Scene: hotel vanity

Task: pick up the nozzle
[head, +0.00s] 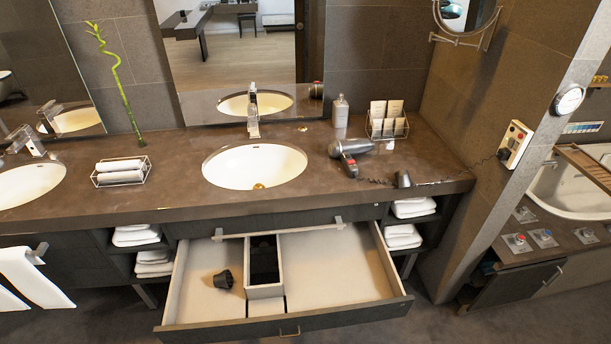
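A small dark cup-shaped piece (223,279), which looks like a nozzle, lies in the left compartment of the open drawer (335,262), close to the divider box. Another small dark piece (404,179) sits near the front edge of the counter, beside the coiled cord; I cannot tell which of the two is the nozzle. A grey hair dryer (362,147) with a red-marked handle lies on the counter behind it. Neither of my grippers is in view.
The drawer stands pulled out below the middle sink (255,167); its right compartment is empty. A bottle (340,111), a wire rack of packets (387,121) and a rolled-towel basket (121,173) stand on the counter. A coiled cord (440,183) runs to the wall unit (515,144).

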